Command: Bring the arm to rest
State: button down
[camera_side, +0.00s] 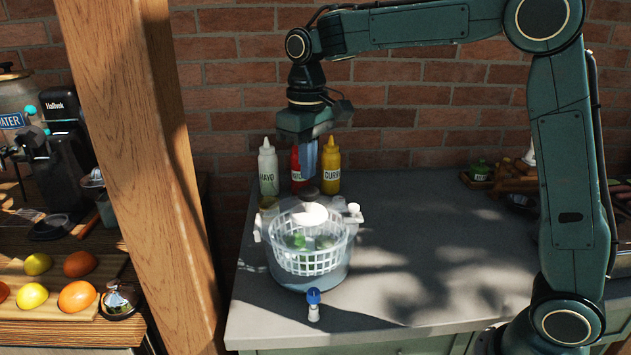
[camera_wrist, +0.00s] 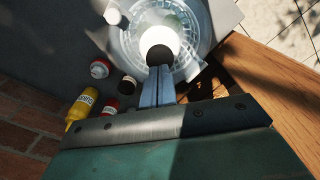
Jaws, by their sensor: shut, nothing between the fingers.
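My gripper (camera_side: 310,160) hangs from the arm above the back of a salad spinner, fingers pointing down. The fingers are shut with nothing between them; they also show side by side in the wrist view (camera_wrist: 158,85). The salad spinner (camera_side: 310,275) stands on the grey counter, with a white basket (camera_side: 318,262) holding something green. A round white, bright part (camera_side: 309,214) shows over the basket below the fingers, and in the wrist view (camera_wrist: 160,42) it lies just beyond the fingertips. I cannot tell whether the fingers touch it.
Mayo (camera_side: 268,170), red (camera_side: 296,172) and curry (camera_side: 331,168) bottles stand behind the spinner. A small blue-capped bottle (camera_side: 313,308) stands in front. A wooden post (camera_side: 140,150) rises at left. The counter's right side (camera_side: 440,240) is largely clear. Fruit lies on a board (camera_side: 70,312) at far left.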

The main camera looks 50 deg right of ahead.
jog(key=shift+f, duration=0.65)
jog(key=shift+f, duration=0.4)
dwell(1.6)
